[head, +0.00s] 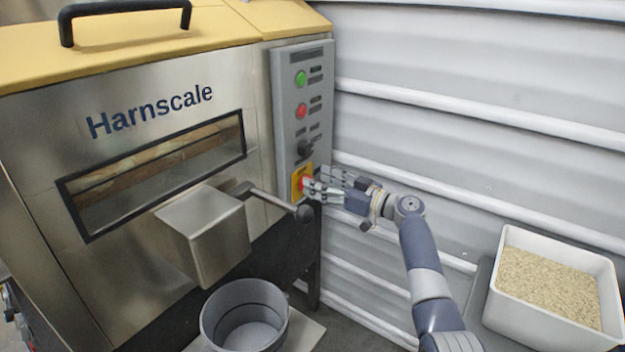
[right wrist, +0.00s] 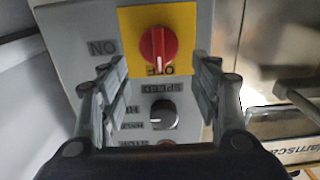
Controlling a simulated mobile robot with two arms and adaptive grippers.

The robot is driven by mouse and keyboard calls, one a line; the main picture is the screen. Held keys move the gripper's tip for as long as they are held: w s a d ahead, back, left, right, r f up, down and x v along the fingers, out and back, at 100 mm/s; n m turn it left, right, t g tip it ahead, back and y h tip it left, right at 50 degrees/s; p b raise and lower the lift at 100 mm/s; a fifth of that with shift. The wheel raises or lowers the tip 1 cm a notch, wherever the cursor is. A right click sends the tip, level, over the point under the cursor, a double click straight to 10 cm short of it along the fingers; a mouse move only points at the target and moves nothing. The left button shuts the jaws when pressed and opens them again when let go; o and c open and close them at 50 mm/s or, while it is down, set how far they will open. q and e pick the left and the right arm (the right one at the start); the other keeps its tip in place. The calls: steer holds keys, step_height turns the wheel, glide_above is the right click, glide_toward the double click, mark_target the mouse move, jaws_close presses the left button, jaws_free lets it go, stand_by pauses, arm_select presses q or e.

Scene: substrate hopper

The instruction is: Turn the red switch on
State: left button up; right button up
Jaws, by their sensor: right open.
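The red switch (right wrist: 158,48) is a round knob on a yellow plate (right wrist: 185,20) low on the machine's control panel. Its white mark points down in the right wrist view, toward the OFF label; the ON label (right wrist: 102,47) is at its left. The switch also shows in the head view (head: 303,184), partly hidden by my fingers. My right gripper (head: 318,181) is open at the switch, and in the right wrist view its fingers (right wrist: 160,64) stand on either side of the knob, with gaps visible. I cannot tell whether the tips touch the plate. My left gripper is not in view.
The grey panel (head: 289,85) also bears a green button (head: 300,78), a red button (head: 301,111) and a black speed knob (head: 304,147). A lever with a dark ball (head: 305,213) juts out just below. A bucket (head: 244,310) and a substrate bin (head: 545,323) stand lower.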

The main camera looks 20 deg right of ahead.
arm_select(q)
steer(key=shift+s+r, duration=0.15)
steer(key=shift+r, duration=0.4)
arm_select(e)
steer(key=shift+x, duration=1.5)
steer(key=c, duration=1.1)
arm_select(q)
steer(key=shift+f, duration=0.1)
arm_select(e)
steer(key=shift+o, duration=0.2)
